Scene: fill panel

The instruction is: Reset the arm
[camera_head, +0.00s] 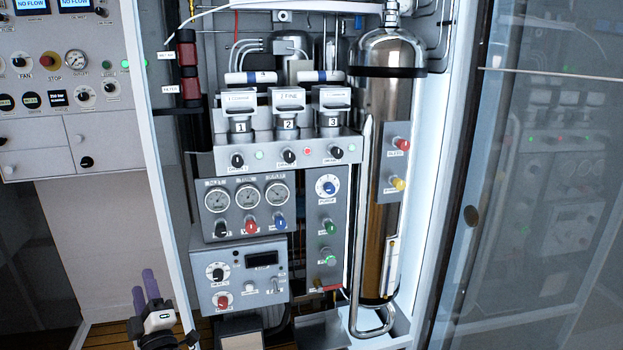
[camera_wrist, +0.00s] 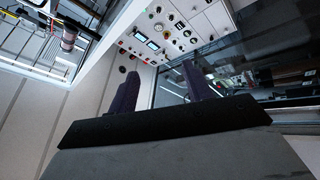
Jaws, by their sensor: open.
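My gripper (camera_head: 149,290) shows at the lower left of the head view, with two purple fingers pointing up and a white and black wrist below them. In the wrist view my gripper (camera_wrist: 160,90) has its two dark purple fingers apart, with nothing between them. It is in front of the lower left of the open cabinet, apart from the panels. The fill panel (camera_head: 240,225) stands inside the cabinet, to the right of my gripper, with gauges, knobs and numbered valve blocks.
A tall steel cylinder (camera_head: 390,120) stands at the cabinet's right side. A glass door (camera_head: 550,200) is at the far right. The white cabinet edge (camera_head: 160,180) rises close to my gripper. A control panel (camera_head: 60,70) hangs at upper left, with free room below it.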

